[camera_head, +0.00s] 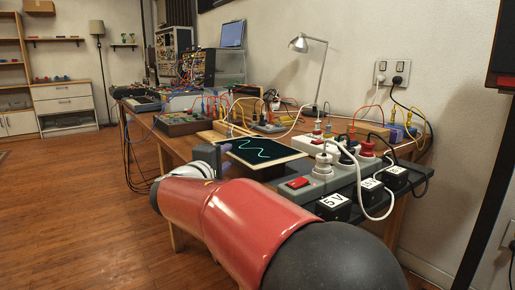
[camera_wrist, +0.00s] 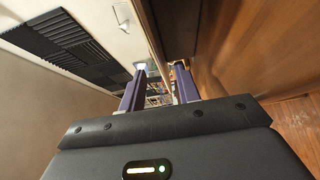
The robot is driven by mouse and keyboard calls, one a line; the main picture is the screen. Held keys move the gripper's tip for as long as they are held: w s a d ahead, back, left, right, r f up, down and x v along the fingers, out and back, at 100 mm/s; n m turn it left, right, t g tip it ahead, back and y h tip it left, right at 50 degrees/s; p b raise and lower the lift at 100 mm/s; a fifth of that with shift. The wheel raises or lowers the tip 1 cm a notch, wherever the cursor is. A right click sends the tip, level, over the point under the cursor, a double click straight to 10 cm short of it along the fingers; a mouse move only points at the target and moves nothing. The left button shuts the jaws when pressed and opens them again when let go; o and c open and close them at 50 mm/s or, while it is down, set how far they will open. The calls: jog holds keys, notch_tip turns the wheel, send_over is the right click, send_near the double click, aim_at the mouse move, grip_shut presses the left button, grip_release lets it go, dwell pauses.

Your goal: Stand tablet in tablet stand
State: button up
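The tablet (camera_head: 264,151) has a dark screen with a green wave line and a cream edge. In the head view it lies nearly flat by the table's front edge. My gripper (camera_head: 228,149) is at its left side, partly hidden behind my red arm; I cannot tell whether they touch. In the wrist view my gripper (camera_wrist: 160,66) shows two purple fingers apart, with background visible between them. A thin pale strip runs diagonally through that view; I cannot tell what it belongs to. I cannot make out the tablet stand for certain.
A power strip (camera_head: 296,185) with plugs and black adapters lines the table's right front edge. A desk lamp (camera_head: 322,75), cables and instruments crowd the back. The floor (camera_head: 90,215) at left is clear.

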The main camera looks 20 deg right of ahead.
aim_at(232, 156)
jog(key=w+d, duration=0.2)
jog(key=d, duration=0.1)
jog(key=shift+w+f, duration=0.1)
jog(key=shift+w, duration=0.1)
jog(key=shift+w+d, duration=0.35)
jog(key=shift+w, duration=0.05)
grip_shut()
